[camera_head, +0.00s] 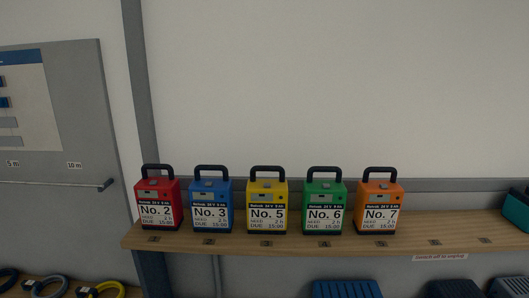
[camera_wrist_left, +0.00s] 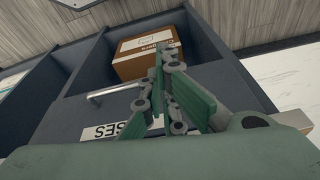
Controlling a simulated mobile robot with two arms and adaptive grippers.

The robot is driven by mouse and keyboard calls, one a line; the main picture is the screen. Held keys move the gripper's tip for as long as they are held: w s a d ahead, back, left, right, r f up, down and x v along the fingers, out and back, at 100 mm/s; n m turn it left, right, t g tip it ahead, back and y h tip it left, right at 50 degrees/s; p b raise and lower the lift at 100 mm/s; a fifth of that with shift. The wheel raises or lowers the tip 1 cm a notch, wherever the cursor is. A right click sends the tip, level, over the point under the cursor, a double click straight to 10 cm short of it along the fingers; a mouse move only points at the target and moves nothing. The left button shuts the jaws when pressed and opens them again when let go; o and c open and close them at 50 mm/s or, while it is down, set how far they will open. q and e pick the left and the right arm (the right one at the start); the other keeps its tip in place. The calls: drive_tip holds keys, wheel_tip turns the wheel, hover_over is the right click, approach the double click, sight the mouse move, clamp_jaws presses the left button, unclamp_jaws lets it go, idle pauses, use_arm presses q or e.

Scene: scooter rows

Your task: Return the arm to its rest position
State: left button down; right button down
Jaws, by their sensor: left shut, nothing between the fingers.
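My left gripper (camera_wrist_left: 162,98) shows in the left wrist view, its green fingers together and empty. Behind it is a dark cabinet (camera_wrist_left: 75,115) with a metal bar handle (camera_wrist_left: 112,91) and a white label (camera_wrist_left: 118,128) ending in "SES". The gripper appears in front of this cabinet; whether it touches anything I cannot tell. Neither gripper shows in the head view.
In the head view, battery packs marked No. 2 (camera_head: 158,203), No. 3 (camera_head: 211,205), No. 5 (camera_head: 267,206), No. 6 (camera_head: 324,206) and No. 7 (camera_head: 379,206) stand on a wooden shelf (camera_head: 300,243). A cardboard box (camera_wrist_left: 146,54) sits in an open cabinet compartment.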

use_arm(q)
drive_tip(key=s+a+f+g+b, duration=0.1)
drive_tip(key=s+f+b, duration=0.15)
drive_tip(key=f, duration=0.75)
drive_tip(key=s+f+b, duration=0.1)
drive_tip(key=s+f, duration=0.3)
drive_tip(key=f, duration=0.6)
drive_tip(key=s+a+f+b, duration=0.2)
drive_tip(key=s+f+b, duration=0.1)
drive_tip(key=s+f, duration=0.8)
drive_tip(key=shift+s+a+f+g, duration=0.2)
drive_tip(key=shift+s+f+g, duration=0.15)
drive_tip(key=shift+s, duration=0.7)
